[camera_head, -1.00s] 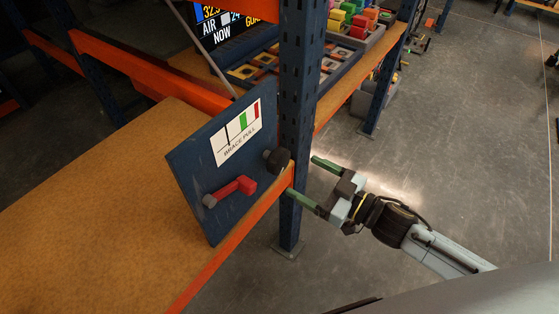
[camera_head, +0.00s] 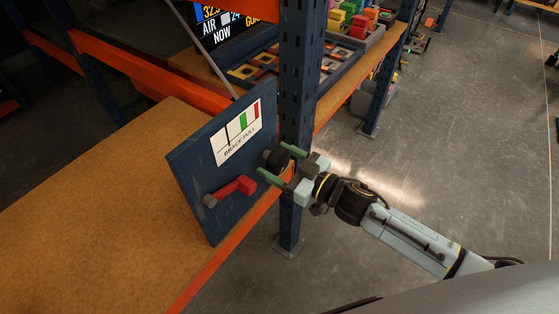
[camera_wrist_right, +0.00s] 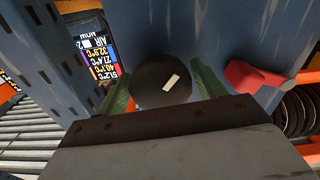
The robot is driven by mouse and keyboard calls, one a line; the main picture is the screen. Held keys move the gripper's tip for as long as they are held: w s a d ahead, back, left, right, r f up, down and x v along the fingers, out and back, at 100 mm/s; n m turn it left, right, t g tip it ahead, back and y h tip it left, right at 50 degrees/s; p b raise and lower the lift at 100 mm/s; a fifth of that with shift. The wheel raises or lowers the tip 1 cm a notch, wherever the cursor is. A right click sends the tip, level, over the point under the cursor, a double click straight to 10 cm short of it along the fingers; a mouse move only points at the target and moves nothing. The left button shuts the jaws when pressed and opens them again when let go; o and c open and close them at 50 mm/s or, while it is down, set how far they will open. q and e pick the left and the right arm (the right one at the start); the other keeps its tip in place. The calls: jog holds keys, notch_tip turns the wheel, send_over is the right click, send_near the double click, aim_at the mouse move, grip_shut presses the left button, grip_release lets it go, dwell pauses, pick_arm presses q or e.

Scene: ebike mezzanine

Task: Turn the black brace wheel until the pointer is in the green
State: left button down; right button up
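The black brace wheel (camera_head: 275,159) sits at the right edge of the blue upright panel (camera_head: 190,165). My right gripper (camera_head: 278,162) has its two green fingers on either side of the wheel, open around it. In the right wrist view the wheel (camera_wrist_right: 162,86) shows a white mark and lies between the fingers; I cannot tell whether they touch it. The gauge label (camera_head: 238,134), reading BRACE PULL, has a green band (camera_head: 243,121) and a red band (camera_head: 257,111). Its thin black pointer (camera_head: 228,134) stands left of the green. My left gripper is not in view.
A red lever (camera_head: 236,188) sticks out of the panel below the gauge, close to the gripper; it also shows in the right wrist view (camera_wrist_right: 262,76). A blue rack post (camera_head: 299,90) stands right behind the wheel. The wooden shelf (camera_head: 90,200) is bare at left.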

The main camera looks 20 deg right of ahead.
jog(key=c, duration=0.6)
jog(key=shift+c, duration=0.2)
jog(key=shift+n, duration=0.3)
jog(key=shift+n+p, duration=0.3)
jog(key=shift+n, duration=0.7)
jog(key=n, duration=0.3)
jog(key=shift+n, duration=0.3)
jog(key=n, duration=0.4)
jog(key=shift+d+n, duration=0.1)
jog(key=shift+n, duration=0.2)
jog(key=n, duration=0.4)
jog(key=shift+r+n, duration=0.1)
jog(key=shift+n, duration=0.3)
